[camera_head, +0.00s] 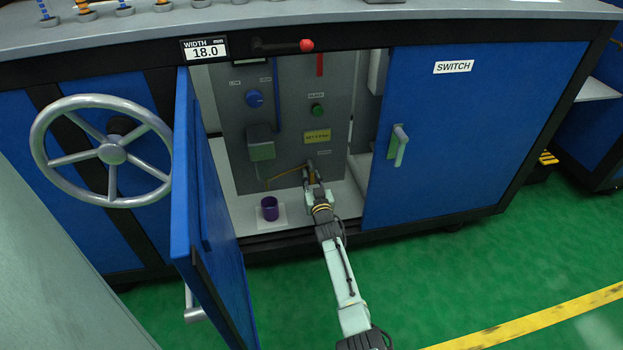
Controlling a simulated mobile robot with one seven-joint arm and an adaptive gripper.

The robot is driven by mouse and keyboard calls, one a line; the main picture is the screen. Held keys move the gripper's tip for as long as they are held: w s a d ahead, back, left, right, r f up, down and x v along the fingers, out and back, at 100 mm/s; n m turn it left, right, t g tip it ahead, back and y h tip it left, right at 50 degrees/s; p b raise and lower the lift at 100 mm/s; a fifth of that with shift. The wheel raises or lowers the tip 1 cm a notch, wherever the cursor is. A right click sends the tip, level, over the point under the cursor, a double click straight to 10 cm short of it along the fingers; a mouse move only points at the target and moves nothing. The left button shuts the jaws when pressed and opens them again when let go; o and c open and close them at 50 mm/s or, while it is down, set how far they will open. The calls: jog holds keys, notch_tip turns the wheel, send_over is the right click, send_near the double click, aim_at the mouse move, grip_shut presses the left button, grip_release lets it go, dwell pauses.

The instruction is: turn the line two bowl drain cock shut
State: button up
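The drain cock is not clearly distinguishable. A small brass-coloured part (311,168) shows low on the grey panel (288,75) inside the open cabinet, just beyond my gripper. A thin brass-coloured pipe or lever (286,175) slants from there down to the left. My gripper (313,181) reaches into the cabinet from the front and is right at this brass part. Its fingers overlap that part, so I cannot tell whether they touch it or how far apart they are. A purple cup (270,208) stands on the cabinet floor to the left.
The blue door (205,210) stands open left of my arm. The closed door marked SWITCH (455,130) is on the right. The panel carries a grey box (260,146), a blue knob (254,98), a green knob (317,109) and a yellow label (317,136). A handwheel (110,152) is far left.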

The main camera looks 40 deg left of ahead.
aim_at(310, 148)
jog(key=shift+o, duration=1)
notch_tip(310, 148, up, 10)
jog(key=shift+f, duration=0.1)
jog(key=shift+d, duration=0.1)
